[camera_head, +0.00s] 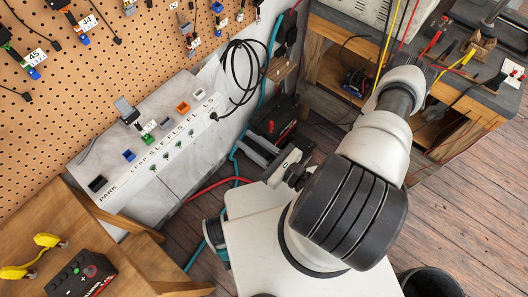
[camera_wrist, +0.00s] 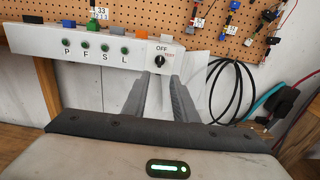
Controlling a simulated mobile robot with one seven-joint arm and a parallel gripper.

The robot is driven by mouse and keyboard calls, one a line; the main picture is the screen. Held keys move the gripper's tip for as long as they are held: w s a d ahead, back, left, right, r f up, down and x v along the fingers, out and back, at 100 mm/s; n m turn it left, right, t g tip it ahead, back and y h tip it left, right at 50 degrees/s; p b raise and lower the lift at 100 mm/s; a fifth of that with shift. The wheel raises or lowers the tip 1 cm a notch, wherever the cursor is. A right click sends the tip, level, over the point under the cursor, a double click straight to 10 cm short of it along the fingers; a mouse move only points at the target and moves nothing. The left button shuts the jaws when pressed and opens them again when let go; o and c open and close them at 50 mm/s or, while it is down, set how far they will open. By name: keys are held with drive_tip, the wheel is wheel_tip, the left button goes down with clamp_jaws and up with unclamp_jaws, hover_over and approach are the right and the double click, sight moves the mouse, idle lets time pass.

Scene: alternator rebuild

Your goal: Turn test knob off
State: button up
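The test knob (camera_wrist: 159,61) is a small dark round knob at the right end of the white tester panel (camera_wrist: 42,40), in the wrist view. Which word the knob points to is too small to tell. In the head view the panel's sloping front (camera_head: 140,178) shows, with the knob (camera_head: 213,116) near its right end. My gripper (camera_wrist: 163,77) is open, its two grey fingers reaching toward the knob with a gap between them. The knob shows just beyond the fingertips, apparently apart from them. My gripper (camera_head: 252,149) also shows in the head view.
A black cable (camera_head: 236,75) hangs in loops right of the panel. A pegboard (camera_wrist: 225,15) with small connectors stands behind. A wooden bench (camera_head: 48,228) holds a black box (camera_head: 82,277) and yellow leads. Blue and red hoses (camera_head: 215,185) run near my gripper.

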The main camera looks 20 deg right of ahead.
drive_tip(key=v, duration=0.5)
drive_tip(key=shift+s+d, duration=0.2)
drive_tip(key=shift+s, duration=0.1)
